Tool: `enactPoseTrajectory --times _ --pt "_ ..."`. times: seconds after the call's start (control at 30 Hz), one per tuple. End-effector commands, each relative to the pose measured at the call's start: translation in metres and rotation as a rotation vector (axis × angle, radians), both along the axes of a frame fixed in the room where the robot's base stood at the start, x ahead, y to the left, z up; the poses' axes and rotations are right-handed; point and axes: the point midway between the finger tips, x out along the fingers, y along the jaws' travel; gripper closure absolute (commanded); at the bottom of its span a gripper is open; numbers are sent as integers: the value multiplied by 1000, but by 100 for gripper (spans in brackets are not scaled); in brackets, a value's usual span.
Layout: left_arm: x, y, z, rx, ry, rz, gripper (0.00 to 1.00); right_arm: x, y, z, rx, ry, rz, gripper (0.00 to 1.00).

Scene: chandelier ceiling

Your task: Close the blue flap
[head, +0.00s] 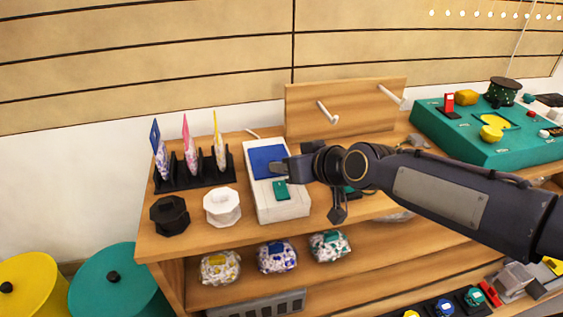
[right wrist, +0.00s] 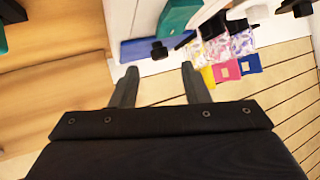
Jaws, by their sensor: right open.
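The blue flap (head: 264,157) is on the far half of a white box (head: 283,212) on the wooden shelf top. Its exact angle to the box is hard to tell. A green piece (head: 282,190) sits on the box's nearer half. My right gripper (head: 282,168) is open, at the flap's right edge, and covers part of it; contact cannot be made out. In the right wrist view the flap (right wrist: 140,49) shows as a blue strip beyond the two open fingers (right wrist: 157,85), with nothing between them. The green piece (right wrist: 180,14) is above it there. My left gripper is out of view.
A black rack (head: 190,178) with three bags stands left of the box. A white spool (head: 222,207) and a black one (head: 170,215) stand nearer. A wooden board with white pegs (head: 328,112) rises behind. A green console (head: 470,130) is at right.

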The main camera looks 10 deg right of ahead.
Motion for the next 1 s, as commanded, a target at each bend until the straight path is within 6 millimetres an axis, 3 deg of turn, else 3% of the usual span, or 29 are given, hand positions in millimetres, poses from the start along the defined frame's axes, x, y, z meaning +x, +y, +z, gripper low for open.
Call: enactPoseTrajectory --times 0.1,0.3,0.77,0.87,1.0 --pt "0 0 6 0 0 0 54 -16 -8 13 1 -2 0 58" --pt "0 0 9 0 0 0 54 -29 -14 20 1 0 1 58" --pt "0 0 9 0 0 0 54 -32 -15 19 2 5 0 58" --pt "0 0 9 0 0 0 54 -47 -23 12 7 41 -15 58" --pt "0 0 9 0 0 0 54 -100 -43 -15 30 172 -66 58"
